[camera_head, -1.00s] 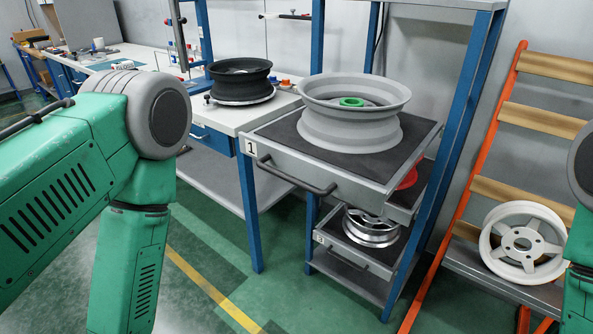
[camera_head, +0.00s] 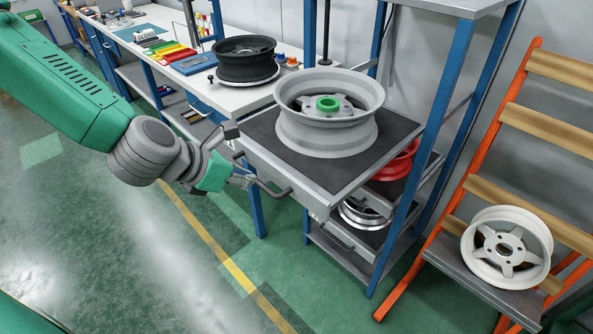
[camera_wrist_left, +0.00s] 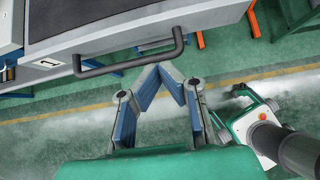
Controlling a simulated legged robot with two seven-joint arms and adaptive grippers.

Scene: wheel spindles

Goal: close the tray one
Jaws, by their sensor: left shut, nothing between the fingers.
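Tray one (camera_head: 388,136) is a grey drawer with a dark mat, standing out from the front of the blue-framed rack. A grey wheel rim (camera_head: 330,140) with a green centre piece lies on it. Its dark bar handle (camera_head: 278,195) also shows in the left wrist view (camera_wrist_left: 135,62), with the label "1" (camera_wrist_left: 48,63) beside it. My left gripper (camera_head: 250,181) is shut and empty at the left part of the handle. In the left wrist view its fingertips (camera_wrist_left: 160,69) meet just below the bar; contact is unclear. My right gripper is out of view.
Lower trays hold a red rim (camera_head: 397,163) and a silver rim (camera_head: 362,216). A workbench (camera_head: 225,95) with a black rim (camera_head: 245,60) stands left of the rack. An orange stand (camera_head: 450,200) with a white rim (camera_head: 505,247) is at right. Floor in front is clear.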

